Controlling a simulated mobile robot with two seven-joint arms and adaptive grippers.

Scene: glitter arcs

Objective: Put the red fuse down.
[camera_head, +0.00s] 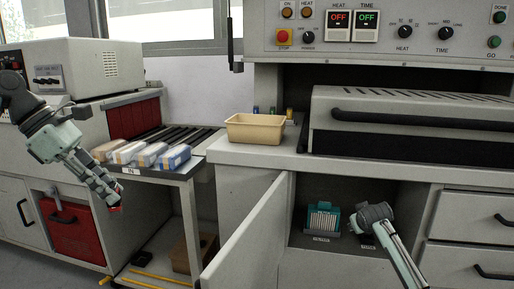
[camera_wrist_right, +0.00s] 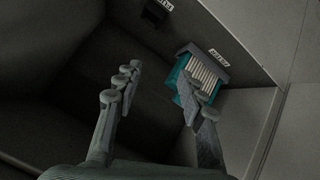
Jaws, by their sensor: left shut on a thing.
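My left gripper (camera_head: 112,202) hangs at the left of the head view, pointing down and right. It is shut on a small red thing, the red fuse (camera_head: 116,209), of which only a little shows at the fingertips. It is held in the air in front of the packet shelf, clear of any surface that I can make out. My right gripper (camera_wrist_right: 158,100) is open and empty in the right wrist view, inside the open cabinet. A teal filter with pale ribs (camera_wrist_right: 203,72) lies beyond its right finger; it also shows in the head view (camera_head: 322,219).
Several wrapped packets (camera_head: 130,151) lie on a shelf by the rollers. A tan tray (camera_head: 256,128) stands on the counter. The open cabinet door (camera_head: 250,240) juts forward between my arms. Yellow rods lie below the shelf.

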